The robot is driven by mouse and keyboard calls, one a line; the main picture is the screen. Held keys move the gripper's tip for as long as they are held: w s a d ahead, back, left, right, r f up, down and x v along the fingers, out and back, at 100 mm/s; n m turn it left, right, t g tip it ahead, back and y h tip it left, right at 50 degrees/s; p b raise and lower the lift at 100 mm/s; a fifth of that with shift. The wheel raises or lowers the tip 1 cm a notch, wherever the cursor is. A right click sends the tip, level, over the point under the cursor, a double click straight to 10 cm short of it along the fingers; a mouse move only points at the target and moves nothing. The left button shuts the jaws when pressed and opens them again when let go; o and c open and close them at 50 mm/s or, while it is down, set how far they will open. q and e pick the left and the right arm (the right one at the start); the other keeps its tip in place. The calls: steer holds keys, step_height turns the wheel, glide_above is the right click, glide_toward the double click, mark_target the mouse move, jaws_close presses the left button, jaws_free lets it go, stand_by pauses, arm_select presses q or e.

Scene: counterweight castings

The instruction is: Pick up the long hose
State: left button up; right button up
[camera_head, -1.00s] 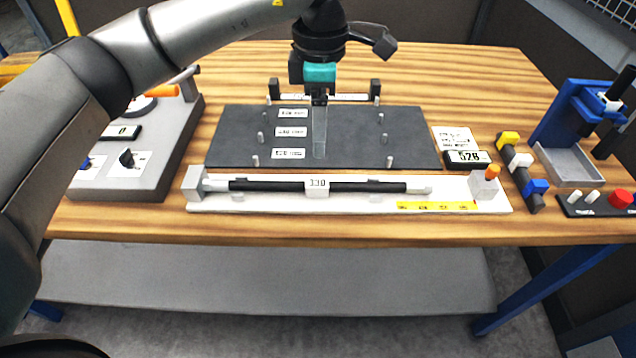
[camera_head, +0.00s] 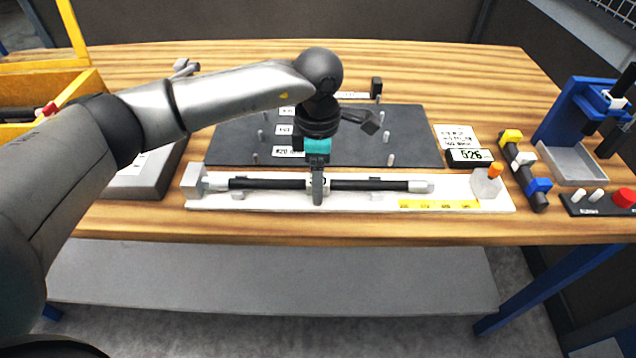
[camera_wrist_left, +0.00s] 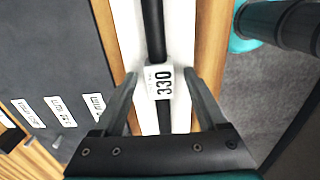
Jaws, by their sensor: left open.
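A black hose (camera_head: 370,185) with light end fittings lies along a white measuring fixture (camera_head: 300,205) near the table's front edge. A white tag reading 330 (camera_wrist_left: 160,83) sits around its middle. My left gripper (camera_head: 317,195) is directly over the middle of the hose, pointing down. In the left wrist view, its two open fingers (camera_wrist_left: 163,100) stand on either side of the hose and tag, with gaps to both. Whether the fingertips reach down beside the hose is hard to tell. My right gripper is not in view.
A dark mat (camera_head: 405,135) with upright pegs and labels lies behind the fixture. A small display (camera_head: 468,156), a blue press-like stand (camera_head: 570,125) and a button box (camera_head: 600,203) stand at the right. A grey control box (camera_head: 145,180) at the left is partly hidden by my arm.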

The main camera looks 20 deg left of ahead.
arm_select(q)
steer(key=shift+r, duration=0.1)
jaws_close()
stand_by(0.5)
